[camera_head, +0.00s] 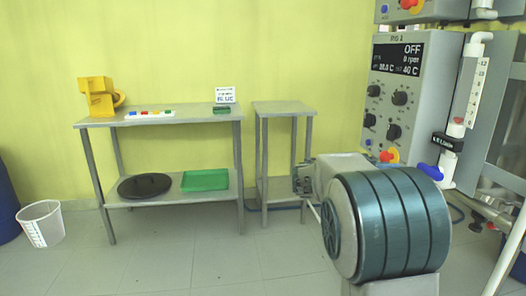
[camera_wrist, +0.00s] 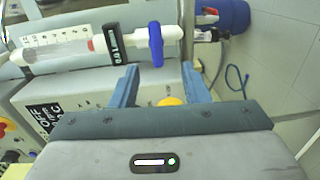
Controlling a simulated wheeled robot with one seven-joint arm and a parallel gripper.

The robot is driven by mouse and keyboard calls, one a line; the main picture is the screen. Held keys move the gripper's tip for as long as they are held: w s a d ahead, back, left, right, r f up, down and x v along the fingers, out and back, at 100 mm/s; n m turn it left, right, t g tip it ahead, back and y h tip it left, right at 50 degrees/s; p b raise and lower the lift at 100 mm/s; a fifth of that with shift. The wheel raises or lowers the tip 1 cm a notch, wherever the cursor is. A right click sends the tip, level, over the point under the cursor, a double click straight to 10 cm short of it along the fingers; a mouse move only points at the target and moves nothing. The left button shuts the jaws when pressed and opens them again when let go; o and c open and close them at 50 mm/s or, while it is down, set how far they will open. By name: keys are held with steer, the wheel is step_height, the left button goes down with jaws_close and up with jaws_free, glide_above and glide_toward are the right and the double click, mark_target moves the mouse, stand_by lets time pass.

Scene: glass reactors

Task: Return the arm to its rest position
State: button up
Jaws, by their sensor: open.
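My gripper (camera_wrist: 160,68) shows in the wrist view with its two blue fingers apart and nothing held between them. Past the fingertips is a blue valve handle (camera_wrist: 155,43) on a graduated tube (camera_wrist: 60,45). An orange-yellow knob (camera_wrist: 170,101) shows low between the fingers, partly hidden by the gripper body. In the head view, I cannot make out my fingers. There, the same kind of graduated tube (camera_head: 469,92) stands upright at the right, with a blue handle (camera_head: 430,171) below it.
A grey control box (camera_head: 393,90) reading OFF stands at the right. A shelved table (camera_head: 170,120) holds a yellow device (camera_head: 97,97) and small coloured items. A narrow table (camera_head: 283,108) stands beside it. A white bucket (camera_head: 41,224) is at the left.

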steer(key=s+a+r+y+p, duration=0.35)
steer(key=s+p, duration=0.25)
steer(key=p, duration=0.2)
steer(key=s+a+r+y+p, duration=0.2)
steer(key=s+r+y+p, duration=0.1)
steer(key=s+y+p, duration=0.3)
steer(key=s+a+r+m+t+y+p, duration=0.1)
steer(key=s+a+r+y+p, duration=0.7)
steer(key=p, duration=1.2)
steer(key=s+a+r, duration=0.3)
steer(key=s+a, duration=0.2)
steer(key=a, duration=0.2)
steer(key=shift+a+r+t, duration=0.25)
steer(key=shift+t, duration=0.05)
steer(key=shift+c, duration=0.6)
steer(key=shift+d, duration=0.1)
